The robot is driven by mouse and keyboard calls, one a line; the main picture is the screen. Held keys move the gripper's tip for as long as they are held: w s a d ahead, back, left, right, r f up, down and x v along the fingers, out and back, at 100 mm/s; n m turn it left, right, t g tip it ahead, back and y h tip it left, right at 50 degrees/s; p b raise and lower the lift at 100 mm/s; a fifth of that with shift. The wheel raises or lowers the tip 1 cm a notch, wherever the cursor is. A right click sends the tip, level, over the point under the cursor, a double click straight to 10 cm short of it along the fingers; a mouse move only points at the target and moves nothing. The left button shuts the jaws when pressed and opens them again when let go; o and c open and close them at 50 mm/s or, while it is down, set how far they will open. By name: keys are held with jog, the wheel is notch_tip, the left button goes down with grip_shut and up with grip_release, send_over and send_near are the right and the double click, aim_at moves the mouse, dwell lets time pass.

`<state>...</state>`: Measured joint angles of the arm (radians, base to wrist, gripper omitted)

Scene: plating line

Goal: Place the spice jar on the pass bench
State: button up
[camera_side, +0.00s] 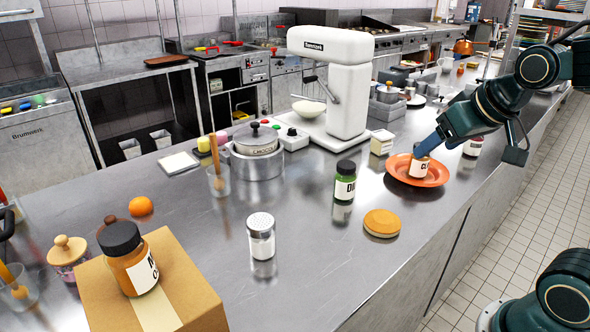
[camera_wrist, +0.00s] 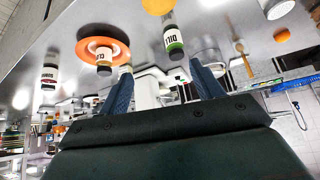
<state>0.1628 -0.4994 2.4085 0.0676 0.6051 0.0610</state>
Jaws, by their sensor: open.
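Several labelled jars are in view, and I cannot tell which one the task means. A jar with a white label (camera_side: 420,167) stands on an orange plate (camera_side: 440,176); its top is partly hidden behind my gripper (camera_side: 421,151). In the wrist view that jar (camera_wrist: 103,56) lies beyond the left finger, not between the fingers. My gripper (camera_wrist: 160,68) is open and empty. A green dill jar (camera_side: 344,183) stands left of the plate. Another dark-lidded jar (camera_side: 473,147) stands behind the plate. An orange-brown jar (camera_side: 137,268) stands on a cardboard box. The steel bench (camera_side: 310,260) carries these things.
A shaker (camera_side: 261,240), a round bun (camera_side: 382,222), an orange (camera_side: 141,206) and a pot (camera_side: 257,160) stand on the bench. A white mixer (camera_side: 345,95) stands behind. The cardboard box (camera_side: 190,285) is at front left. Bare steel lies around the shaker.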

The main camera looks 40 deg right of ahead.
jog(key=s+a+f+n+g+y, duration=0.1)
jog(key=s+a+n, duration=0.2)
jog(key=s+a, duration=0.3)
jog(key=s, duration=0.2)
jog(key=shift+s+f+y, duration=0.15)
jog(key=shift+s+y, duration=0.25)
